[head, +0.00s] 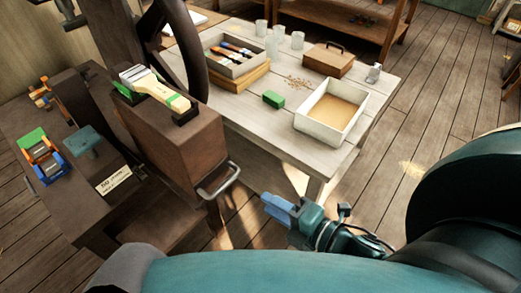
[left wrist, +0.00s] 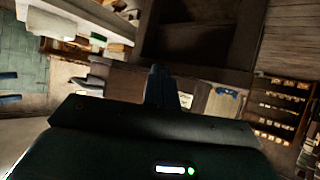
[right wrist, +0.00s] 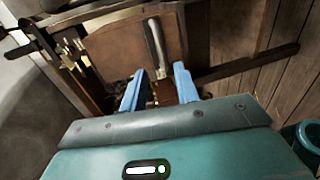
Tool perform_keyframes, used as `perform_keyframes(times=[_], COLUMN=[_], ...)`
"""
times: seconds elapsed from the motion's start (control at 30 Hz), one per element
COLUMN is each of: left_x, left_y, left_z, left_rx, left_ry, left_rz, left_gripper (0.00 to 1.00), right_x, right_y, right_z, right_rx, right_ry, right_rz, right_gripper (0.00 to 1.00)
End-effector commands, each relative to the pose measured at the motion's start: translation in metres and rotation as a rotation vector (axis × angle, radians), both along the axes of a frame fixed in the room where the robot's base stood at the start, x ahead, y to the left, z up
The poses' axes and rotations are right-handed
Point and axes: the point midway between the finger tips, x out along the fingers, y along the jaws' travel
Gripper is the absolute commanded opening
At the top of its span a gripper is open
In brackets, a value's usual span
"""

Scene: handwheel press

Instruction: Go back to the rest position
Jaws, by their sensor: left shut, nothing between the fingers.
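My right gripper (head: 280,208) is in the lower middle of the head view, pointing left, beside the press bench and off the table. In the right wrist view its blue fingers (right wrist: 159,88) are apart with nothing held between them. A metal bar handle (right wrist: 155,45) on a brown wooden front shows beyond the fingertips; I cannot tell the exact gap. My left gripper does not show in the head view. In the left wrist view its dark fingers (left wrist: 162,86) are together and empty.
The dark wooden press (head: 170,130), with a handwheel and a metal handle (head: 219,181), stands left. Plank floor is free at right.

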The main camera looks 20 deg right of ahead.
Motion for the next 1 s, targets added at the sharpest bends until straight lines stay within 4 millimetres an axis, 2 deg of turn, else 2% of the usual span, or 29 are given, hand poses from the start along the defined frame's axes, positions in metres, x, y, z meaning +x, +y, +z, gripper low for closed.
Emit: perform_keyframes(times=[0.17, 0.27, 0.37, 0.5, 0.6, 0.7, 0.8, 1.0], left_x=[0.0, 0.0, 0.001, 0.0, -0.003, -0.005, -0.006, -0.004], left_y=[0.001, 0.002, 0.004, 0.008, 0.011, 0.012, 0.013, 0.014], left_z=[0.001, 0.005, 0.012, 0.015, 0.01, 0.006, 0.004, 0.004], left_rx=[0.001, 0.002, 0.005, 0.009, 0.016, 0.021, 0.024, 0.024], left_ry=[0.0, -0.001, 0.004, 0.024, 0.046, 0.059, 0.064, 0.06], left_rz=[0.002, 0.003, 0.009, 0.03, 0.036, 0.04, 0.041, 0.043], left_gripper=[0.0, 0.0, 0.0, 0.0, 0.0, 0.0, 0.0, 0.0], right_x=[0.0, 0.003, 0.006, 0.003, -0.002, -0.006, -0.008, -0.008], right_y=[0.0, -0.002, -0.005, 0.001, 0.012, 0.021, 0.024, 0.024], right_z=[0.0, -0.005, -0.018, -0.045, -0.061, -0.07, -0.075, -0.075], right_rx=[0.007, 0.111, 0.366, 0.815, 1.074, 1.233, 1.294, 1.295], right_ry=[0.006, 0.08, 0.256, 0.544, 0.704, 0.801, 0.839, 0.839], right_rz=[-0.005, -0.07, -0.224, -0.484, -0.632, -0.722, -0.757, -0.758], right_gripper=[0.31, 0.31, 0.31, 0.31, 0.31, 0.31, 0.31, 0.31])
